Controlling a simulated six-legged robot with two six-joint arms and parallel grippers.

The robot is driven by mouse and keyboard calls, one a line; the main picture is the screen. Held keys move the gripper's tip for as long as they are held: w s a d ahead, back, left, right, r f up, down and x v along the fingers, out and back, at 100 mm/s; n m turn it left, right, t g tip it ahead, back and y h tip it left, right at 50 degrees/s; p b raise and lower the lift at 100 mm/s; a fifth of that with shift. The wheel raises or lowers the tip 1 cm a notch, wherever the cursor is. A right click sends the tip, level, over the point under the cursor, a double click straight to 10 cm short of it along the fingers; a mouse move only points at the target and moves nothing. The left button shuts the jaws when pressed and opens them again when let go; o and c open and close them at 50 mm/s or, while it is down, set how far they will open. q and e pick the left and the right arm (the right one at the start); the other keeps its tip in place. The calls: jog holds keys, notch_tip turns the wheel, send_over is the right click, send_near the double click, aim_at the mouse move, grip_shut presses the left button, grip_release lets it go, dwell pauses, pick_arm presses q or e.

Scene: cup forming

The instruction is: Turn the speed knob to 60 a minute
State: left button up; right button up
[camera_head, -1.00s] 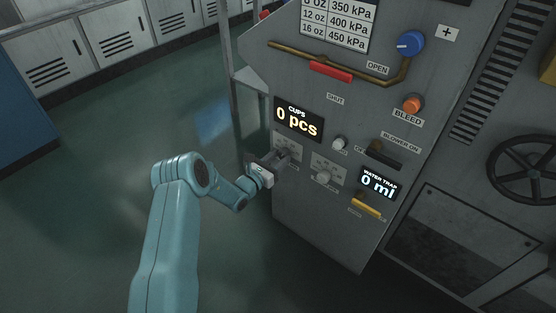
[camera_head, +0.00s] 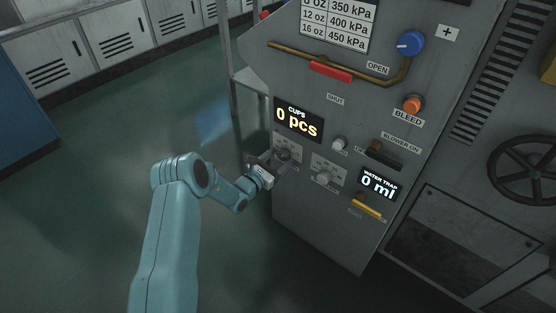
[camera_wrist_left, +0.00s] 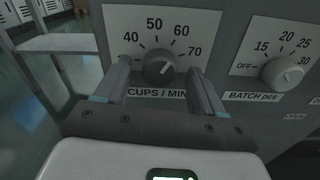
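The speed knob (camera_wrist_left: 158,67) is a dark round knob on the dial marked CUPS / MIN, with 40, 50, 60 and 70 around it. Its light pointer mark leans to the upper right, on the 60 to 70 side; the exact reading is hard to tell. My left gripper (camera_wrist_left: 160,80) is open, with one finger on each side of the knob and a visible gap to it. In the head view, my left gripper (camera_head: 274,165) is at the panel's left edge, just in front of the speed knob (camera_head: 284,154). My right gripper is not in view.
The BATCH pcs knob (camera_wrist_left: 281,73) is right of the speed dial and also shows in the head view (camera_head: 322,178). The cups display (camera_head: 298,119) above reads 0 pcs. A yellow handle (camera_head: 368,208) and a water trap display (camera_head: 378,184) are farther right.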

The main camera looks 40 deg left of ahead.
pick_arm(q)
jog(key=s+a+p, duration=0.1)
jog(key=s+p, duration=0.3)
jog(key=s, duration=1.2)
jog(key=shift+s+a, duration=0.15)
